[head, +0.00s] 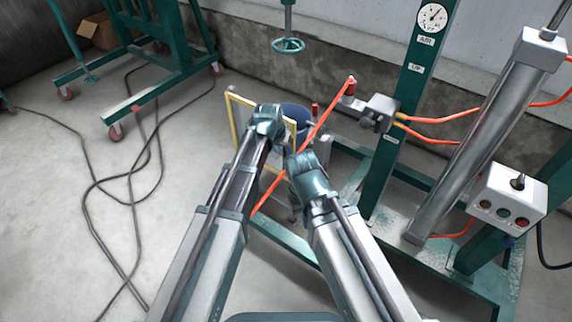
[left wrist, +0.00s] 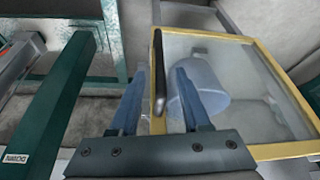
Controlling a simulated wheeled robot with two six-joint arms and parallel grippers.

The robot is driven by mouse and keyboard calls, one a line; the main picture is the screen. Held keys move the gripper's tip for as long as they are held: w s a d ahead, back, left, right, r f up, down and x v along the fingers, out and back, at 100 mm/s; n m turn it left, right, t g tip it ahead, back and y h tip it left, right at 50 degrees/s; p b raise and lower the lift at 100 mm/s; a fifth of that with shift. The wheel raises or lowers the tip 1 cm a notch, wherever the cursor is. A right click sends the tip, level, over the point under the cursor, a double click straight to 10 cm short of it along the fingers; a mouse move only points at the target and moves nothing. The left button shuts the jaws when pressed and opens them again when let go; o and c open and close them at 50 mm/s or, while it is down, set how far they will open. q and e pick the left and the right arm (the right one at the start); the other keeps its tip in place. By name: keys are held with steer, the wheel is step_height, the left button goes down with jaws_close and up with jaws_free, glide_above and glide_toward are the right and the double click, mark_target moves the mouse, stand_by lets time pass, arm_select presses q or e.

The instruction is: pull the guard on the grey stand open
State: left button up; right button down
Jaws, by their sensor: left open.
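The guard is a clear panel in a yellow frame (head: 232,118), partly hidden behind my arms in the head view. In the left wrist view its yellow frame (left wrist: 215,36) fills the right half, with a dark upright handle (left wrist: 158,70) along its left side. My left gripper (left wrist: 159,88) is open, with one finger on each side of the handle. In the head view my left gripper (head: 277,138) is at the guard, its fingers barely visible. Grey bars (left wrist: 178,16) of the stand show behind the panel. My right arm ends just right of the guard; its fingers are hidden.
A blue round container (head: 297,112) stands behind the guard. A slanted orange-red bar (head: 325,122) runs close to my right arm. A green frame (head: 382,170) with a gauge (head: 432,18) and a control box (head: 508,195) stand right. Cables (head: 92,185) lie on the left floor.

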arm_select(q)
steer(key=b+x, duration=0.5)
steer(key=x, duration=0.2)
steer(key=shift+r, duration=0.1)
jaws_close()
stand_by(1.2)
